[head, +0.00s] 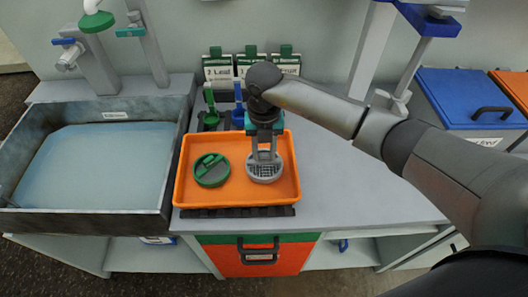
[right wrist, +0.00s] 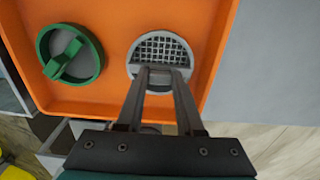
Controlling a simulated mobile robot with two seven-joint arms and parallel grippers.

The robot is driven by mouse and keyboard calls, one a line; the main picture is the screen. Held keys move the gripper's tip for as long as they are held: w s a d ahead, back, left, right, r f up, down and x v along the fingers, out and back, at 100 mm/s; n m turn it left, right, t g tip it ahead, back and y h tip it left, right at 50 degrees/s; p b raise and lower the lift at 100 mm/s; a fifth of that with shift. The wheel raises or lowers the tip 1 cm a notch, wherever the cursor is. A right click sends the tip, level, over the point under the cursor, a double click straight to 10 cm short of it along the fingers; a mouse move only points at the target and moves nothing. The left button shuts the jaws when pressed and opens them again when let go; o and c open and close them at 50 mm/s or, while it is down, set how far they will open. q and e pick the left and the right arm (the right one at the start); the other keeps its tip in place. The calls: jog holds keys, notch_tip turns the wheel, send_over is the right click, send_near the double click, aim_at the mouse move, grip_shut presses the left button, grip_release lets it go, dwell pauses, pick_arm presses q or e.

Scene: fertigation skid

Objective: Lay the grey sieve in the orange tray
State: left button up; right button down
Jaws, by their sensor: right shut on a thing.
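The grey sieve (head: 265,171) is a round disc with a mesh of square holes. It is within the right part of the orange tray (head: 232,144); I cannot tell whether it touches the tray floor. My right gripper (head: 264,158) points down from above and is shut on the sieve. In the right wrist view the gripper's fingertips (right wrist: 159,70) meet at the middle of the sieve (right wrist: 158,48), hiding part of its near side. A green-rimmed round piece (head: 211,170) with a green bar lies in the left part of the tray (right wrist: 115,102). My left gripper is not in view.
A basin of water (head: 100,160) stands left of the tray. Behind the tray are green and blue scoops (head: 238,108) and labelled packets (head: 217,68). A blue-lidded bin (head: 468,97) is at the right. The counter right of the tray (head: 345,187) is clear.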

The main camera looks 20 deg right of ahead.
aim_at(264, 154)
jog(key=shift+f, duration=0.3)
jog(key=shift+f, duration=0.2)
jog(key=c, duration=0.5)
grip_release()
jog(key=shift+c, duration=0.2)
notch_tip(264, 154, up, 12)
jog(key=p, duration=0.1)
jog(key=shift+r, duration=0.25)
